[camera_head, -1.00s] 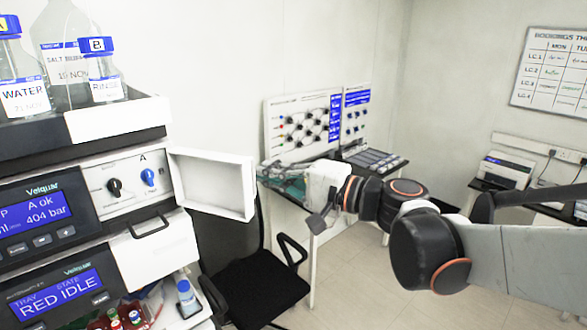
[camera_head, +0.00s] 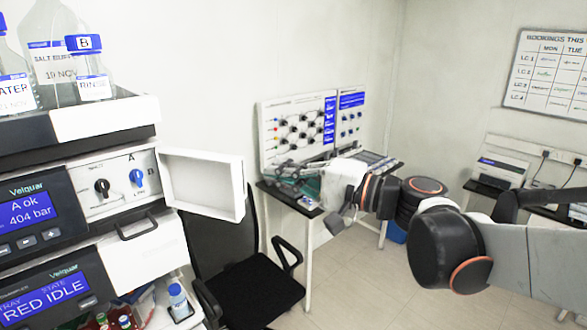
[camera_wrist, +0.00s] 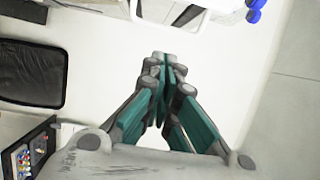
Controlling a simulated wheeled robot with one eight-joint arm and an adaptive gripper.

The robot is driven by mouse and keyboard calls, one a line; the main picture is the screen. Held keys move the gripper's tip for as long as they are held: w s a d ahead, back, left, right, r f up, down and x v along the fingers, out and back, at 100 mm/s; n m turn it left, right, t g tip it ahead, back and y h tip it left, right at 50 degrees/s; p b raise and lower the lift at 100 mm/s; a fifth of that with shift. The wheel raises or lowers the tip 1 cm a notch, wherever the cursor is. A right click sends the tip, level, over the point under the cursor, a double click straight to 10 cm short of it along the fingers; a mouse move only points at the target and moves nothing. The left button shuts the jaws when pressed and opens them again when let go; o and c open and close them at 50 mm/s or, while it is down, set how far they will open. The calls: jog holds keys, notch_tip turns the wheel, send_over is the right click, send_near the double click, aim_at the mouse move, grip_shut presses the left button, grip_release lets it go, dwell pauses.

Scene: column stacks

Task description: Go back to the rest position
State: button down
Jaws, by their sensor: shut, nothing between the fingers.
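My gripper (camera_head: 292,176) is out in front of the instrument stack in the head view, with my arm reaching in from the right. In the wrist view its teal fingers (camera_wrist: 165,75) meet at the tips. It is shut and empty, and nothing touches it. Behind the fingers in the wrist view is a plain pale surface.
The instrument stack (camera_head: 75,150) stands at the left, with bottles on top and a white door (camera_head: 203,182) swung open toward my gripper. A black chair (camera_head: 255,290) is below. A table with a panel (camera_head: 297,130) stands behind my gripper. Floor shows at centre right.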

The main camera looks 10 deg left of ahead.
jog(key=s+d+f+n+h+b, duration=0.1)
jog(key=s+d+f+h+b, duration=0.25)
jog(key=f, duration=0.45)
jog(key=s+d+f+h+b, duration=0.2)
jog(key=d+f+b, duration=0.25)
jog(key=f, duration=0.35)
jog(key=s+d+f+n+h+b, duration=0.1)
jog(key=s+d+f+h+b, duration=0.2)
jog(key=f, duration=0.6)
jog(key=s+d+f+n+h+b, duration=0.1)
jog(key=s+d+f+h+b, duration=0.2)
jog(key=d+f+b, duration=0.3)
jog(key=s+d+f+n+h+b, duration=0.1)
jog(key=s+d+f+h+b, duration=0.3)
jog(key=d+f+b, duration=0.3)
jog(key=d+f+h, duration=0.1)
jog(key=d+f, duration=0.3)
jog(key=f, duration=0.2)
jog(key=shift+s+d+f+t, duration=0.2)
jog(key=shift+s+d+t, duration=0.05)
jog(key=shift+d+t, duration=0.05)
jog(key=shift+h, duration=0.25)
